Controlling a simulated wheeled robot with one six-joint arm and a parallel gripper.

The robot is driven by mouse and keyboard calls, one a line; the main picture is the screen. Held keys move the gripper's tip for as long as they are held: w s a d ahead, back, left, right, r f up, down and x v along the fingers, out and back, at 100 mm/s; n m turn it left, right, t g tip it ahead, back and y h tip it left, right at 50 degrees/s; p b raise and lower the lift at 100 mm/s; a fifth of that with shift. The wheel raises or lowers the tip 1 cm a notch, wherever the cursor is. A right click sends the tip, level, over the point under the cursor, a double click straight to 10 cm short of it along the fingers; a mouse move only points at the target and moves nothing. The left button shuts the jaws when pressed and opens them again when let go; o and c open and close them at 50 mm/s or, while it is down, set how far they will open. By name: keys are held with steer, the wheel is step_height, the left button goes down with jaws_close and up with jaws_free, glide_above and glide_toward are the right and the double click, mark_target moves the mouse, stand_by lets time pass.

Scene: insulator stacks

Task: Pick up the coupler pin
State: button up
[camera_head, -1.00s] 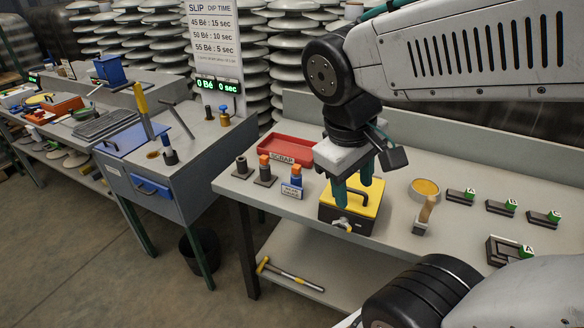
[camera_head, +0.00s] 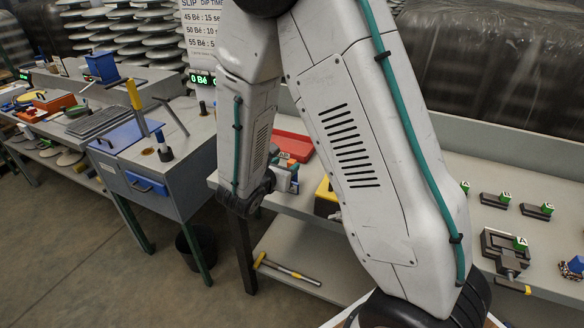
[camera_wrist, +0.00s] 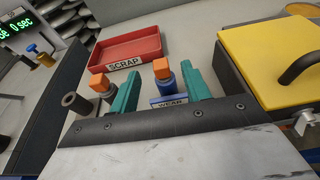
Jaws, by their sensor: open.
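My gripper (camera_wrist: 160,82) is open in the wrist view, with its two teal fingers apart. Between them, from this view, stands an orange-topped piece with a blue body (camera_wrist: 160,70), beside a label reading WEAR (camera_wrist: 170,101). Whether the fingers reach around it or stay above it, I cannot tell. A second orange-topped piece (camera_wrist: 101,86) stands just left of the left finger, partly hidden. A dark hollow cylinder (camera_wrist: 75,102) stands farther left. Which of these is the coupler pin is not clear. In the head view, my arm hides most of this area.
A red SCRAP tray (camera_wrist: 128,48) lies behind the pieces. A yellow-lidded box (camera_wrist: 270,55) with a black handle stands close on the right. In the head view, a small vise-like fixture (camera_head: 503,248) and several dark blocks with green tags (camera_head: 495,200) are on the right.

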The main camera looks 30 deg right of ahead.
mark_target(294, 161)
steer(key=shift+w+d+f, duration=0.2)
steer(key=shift+w+f, duration=0.1)
steer(key=x, duration=0.7)
steer(key=shift+s+f, duration=0.1)
steer(key=shift+f, duration=0.05)
steer(key=shift+c, duration=0.4)
jaws_close()
